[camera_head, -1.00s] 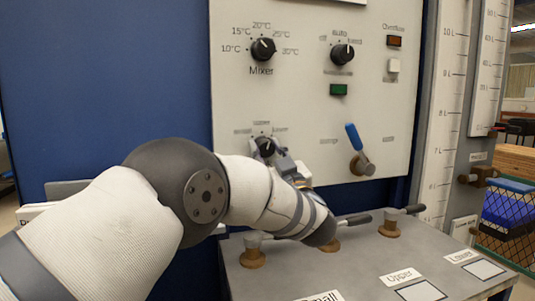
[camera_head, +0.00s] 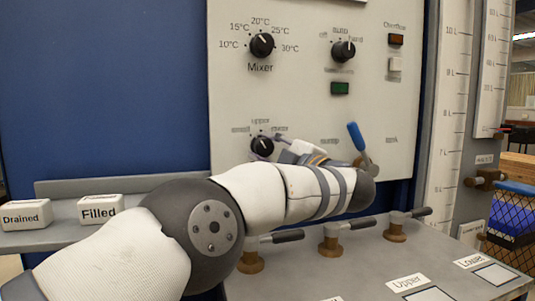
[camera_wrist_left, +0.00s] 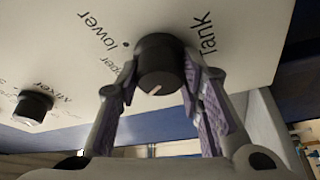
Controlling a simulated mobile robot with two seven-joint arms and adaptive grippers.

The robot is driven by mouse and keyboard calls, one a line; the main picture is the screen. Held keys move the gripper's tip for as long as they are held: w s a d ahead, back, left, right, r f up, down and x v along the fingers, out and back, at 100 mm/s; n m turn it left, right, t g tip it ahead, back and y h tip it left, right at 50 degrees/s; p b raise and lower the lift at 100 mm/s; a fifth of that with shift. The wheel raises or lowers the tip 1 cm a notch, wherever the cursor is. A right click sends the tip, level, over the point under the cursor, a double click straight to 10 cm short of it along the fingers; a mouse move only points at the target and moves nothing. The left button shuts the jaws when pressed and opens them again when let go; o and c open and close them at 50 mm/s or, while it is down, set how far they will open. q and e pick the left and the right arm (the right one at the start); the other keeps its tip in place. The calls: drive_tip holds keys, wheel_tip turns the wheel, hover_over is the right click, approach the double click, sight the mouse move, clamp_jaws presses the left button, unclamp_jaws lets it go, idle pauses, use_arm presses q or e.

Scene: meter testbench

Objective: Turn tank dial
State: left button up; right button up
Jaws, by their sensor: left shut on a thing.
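The tank dial (camera_head: 262,146) is a black round knob low on the pale panel, under the labels small, upper and lower. In the left wrist view the dial (camera_wrist_left: 162,66) has a white pointer mark and sits beside the word Tank. My left gripper (camera_head: 272,144) reaches it from the right in the head view. In the wrist view the purple-padded fingers (camera_wrist_left: 160,84) are shut on the dial, one on each side. I cannot tell exactly which label the pointer faces. My right gripper is not in view.
The mixer dial (camera_head: 261,45) and a mode dial (camera_head: 343,50) are above. A blue-handled lever (camera_head: 356,136) is close to my left wrist. Below are several valve handles on a grey bench (camera_head: 300,276). Drained (camera_head: 24,215) and Filled (camera_head: 99,209) blocks sit on a ledge at left.

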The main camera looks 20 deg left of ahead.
use_arm(q)
drive_tip(key=shift+n+g, duration=0.4)
drive_tip(key=shift+n, duration=0.8)
drive_tip(key=shift+n+h+b, duration=0.3)
drive_tip(key=o, duration=1.2)
drive_tip(key=shift+c, duration=0.2)
drive_tip(key=r+v, duration=0.1)
drive_tip(key=v, duration=1.1)
drive_tip(key=shift+f, duration=0.45)
drive_tip(key=shift+d, duration=0.1)
